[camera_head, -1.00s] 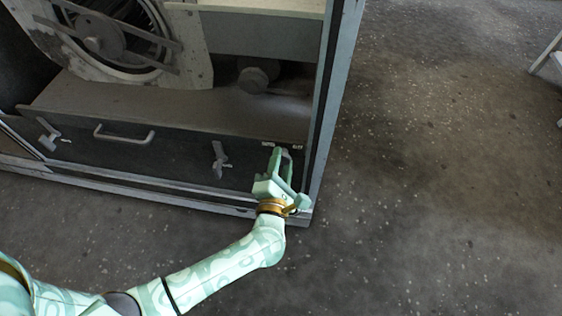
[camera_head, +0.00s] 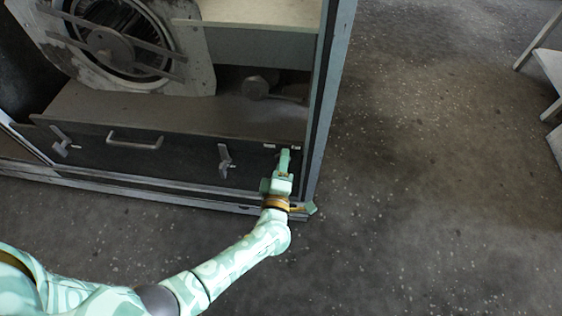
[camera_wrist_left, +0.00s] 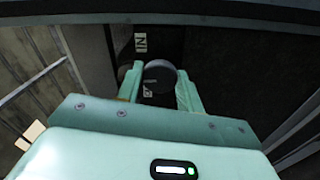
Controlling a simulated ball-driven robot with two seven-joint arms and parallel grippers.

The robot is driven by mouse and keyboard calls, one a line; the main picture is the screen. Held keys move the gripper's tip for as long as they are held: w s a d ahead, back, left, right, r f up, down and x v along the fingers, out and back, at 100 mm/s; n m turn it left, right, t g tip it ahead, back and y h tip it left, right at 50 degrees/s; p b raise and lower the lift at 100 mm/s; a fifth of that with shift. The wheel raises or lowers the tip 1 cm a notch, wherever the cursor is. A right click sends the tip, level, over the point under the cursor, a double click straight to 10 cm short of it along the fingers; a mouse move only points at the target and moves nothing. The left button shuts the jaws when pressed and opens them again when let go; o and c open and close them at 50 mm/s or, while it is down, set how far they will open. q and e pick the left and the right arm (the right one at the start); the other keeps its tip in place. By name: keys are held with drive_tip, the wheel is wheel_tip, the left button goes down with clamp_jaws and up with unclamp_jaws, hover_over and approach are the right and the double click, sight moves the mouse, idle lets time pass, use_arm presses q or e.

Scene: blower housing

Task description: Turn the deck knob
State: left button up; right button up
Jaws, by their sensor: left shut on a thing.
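The deck knob (camera_wrist_left: 158,72) is a dark round knob on the dark front panel, seen in the left wrist view. My left gripper (camera_wrist_left: 160,84) has one finger on each side of the knob and is shut on it. In the head view my left gripper (camera_head: 285,158) is at the right end of the dark front panel (camera_head: 185,165), and the knob is hidden there. A small pale label (camera_wrist_left: 140,43) lies just beyond the knob in the wrist view. My right gripper is not in view.
The panel also carries a bar handle (camera_head: 134,141) and two latches, one at left (camera_head: 64,142) and one nearer my gripper (camera_head: 225,161). The blower wheel (camera_head: 112,40) is behind the panel. A frame post (camera_head: 327,100) stands close on the right. Floor right of it is open.

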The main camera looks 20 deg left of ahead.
use_arm(q)
drive_tip(key=shift+d+f+m, duration=0.1)
drive_tip(key=shift+m, duration=0.3)
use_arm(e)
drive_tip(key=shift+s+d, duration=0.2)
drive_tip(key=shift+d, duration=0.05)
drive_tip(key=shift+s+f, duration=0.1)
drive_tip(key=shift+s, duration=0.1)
use_arm(q)
drive_tip(key=o, duration=1)
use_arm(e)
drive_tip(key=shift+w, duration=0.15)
